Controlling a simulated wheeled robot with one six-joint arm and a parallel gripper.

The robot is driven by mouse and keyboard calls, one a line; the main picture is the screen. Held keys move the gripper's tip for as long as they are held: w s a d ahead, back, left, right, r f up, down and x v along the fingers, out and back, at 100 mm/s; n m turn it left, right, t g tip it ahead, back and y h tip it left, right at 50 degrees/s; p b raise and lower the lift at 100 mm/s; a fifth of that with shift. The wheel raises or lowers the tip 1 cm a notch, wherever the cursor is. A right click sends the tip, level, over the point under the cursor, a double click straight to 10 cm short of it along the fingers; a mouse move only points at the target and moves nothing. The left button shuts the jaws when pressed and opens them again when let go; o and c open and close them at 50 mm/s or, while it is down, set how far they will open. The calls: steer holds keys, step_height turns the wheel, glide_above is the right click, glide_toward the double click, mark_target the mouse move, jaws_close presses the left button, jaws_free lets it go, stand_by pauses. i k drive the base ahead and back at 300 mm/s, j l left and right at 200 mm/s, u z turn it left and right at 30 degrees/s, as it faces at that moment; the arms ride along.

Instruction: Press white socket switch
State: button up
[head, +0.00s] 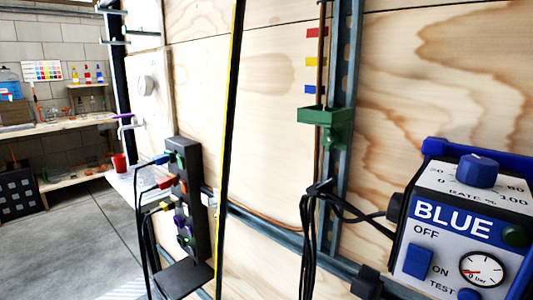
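A black upright socket strip (195,232) stands at the left of the middle, in front of the plywood wall. Several coloured plugs sit along it: a blue plug (161,158), a red-orange plug (166,182), a yellow plug (166,206) and a purple one (179,222) among them. Black cables hang from its left side. A small whitish part (208,197) shows at the strip's right edge; I cannot tell whether it is the white socket switch. No other white switch is clear on the strip. My gripper is not in view.
A blue-framed control box (452,232) marked BLUE, with knobs and a gauge, fills the lower right. A metal post (345,150) with a green bracket (325,116) and black cables stands beside it. A workbench (75,125) is far left, with open floor (80,240) before it.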

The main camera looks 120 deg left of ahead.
mark_target(187, 212)
steer(key=u, duration=0.4)
steer(key=i+l+u, duration=0.1)
steer(key=u, duration=0.35)
steer(key=i+u, duration=0.1)
steer(key=u, duration=0.3)
steer(key=l+u, duration=0.15)
steer(key=u, duration=0.3)
steer(key=k+j+u, duration=0.1)
steer(key=u, duration=1.6)
steer(key=i+j+u, duration=0.15)
steer(key=u, duration=0.35)
steer(key=j, duration=0.1)
